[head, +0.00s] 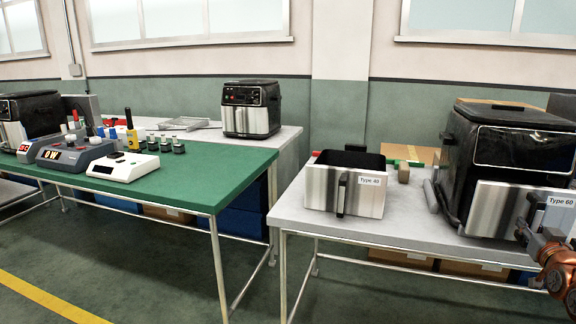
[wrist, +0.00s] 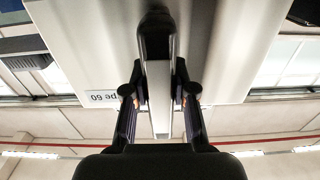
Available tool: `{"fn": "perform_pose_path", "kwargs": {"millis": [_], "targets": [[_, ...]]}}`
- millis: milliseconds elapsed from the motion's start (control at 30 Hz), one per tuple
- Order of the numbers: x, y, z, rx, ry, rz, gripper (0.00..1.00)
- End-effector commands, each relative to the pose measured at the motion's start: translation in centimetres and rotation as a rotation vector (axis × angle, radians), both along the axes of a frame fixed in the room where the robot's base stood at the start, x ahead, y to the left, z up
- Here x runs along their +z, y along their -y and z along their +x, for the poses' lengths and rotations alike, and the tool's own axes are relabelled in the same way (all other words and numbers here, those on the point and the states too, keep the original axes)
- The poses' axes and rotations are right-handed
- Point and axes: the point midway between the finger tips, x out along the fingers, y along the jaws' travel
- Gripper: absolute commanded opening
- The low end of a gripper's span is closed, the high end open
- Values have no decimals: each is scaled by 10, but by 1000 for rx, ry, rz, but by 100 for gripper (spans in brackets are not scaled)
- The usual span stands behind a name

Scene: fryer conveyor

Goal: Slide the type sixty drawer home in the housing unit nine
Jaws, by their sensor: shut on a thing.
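The type sixty drawer (head: 489,207) has a brushed steel front, a dark upright handle and a "Type 60" label. It sits at the lower front of a black housing unit (head: 458,150) at the right of the head view. How far its front stands out from the housing I cannot tell. No unit number is readable on the housing. My gripper (head: 524,232) reaches the drawer handle from the right edge. In the wrist view my gripper (wrist: 160,96) is shut on the handle (wrist: 156,50), one finger on each side, with the steel front (wrist: 222,45) behind it.
Another fryer (head: 251,109) stands farther back. A green-topped table (head: 200,184) with instruments is at left. Floor between the tables is clear.

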Motion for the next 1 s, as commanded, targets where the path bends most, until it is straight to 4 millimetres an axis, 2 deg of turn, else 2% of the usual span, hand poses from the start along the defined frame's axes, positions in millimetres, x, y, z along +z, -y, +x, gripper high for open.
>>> {"fn": "perform_pose_path", "kwargs": {"millis": [1000], "targets": [[1, 12, 36, 0, -1, -1, 0]]}}
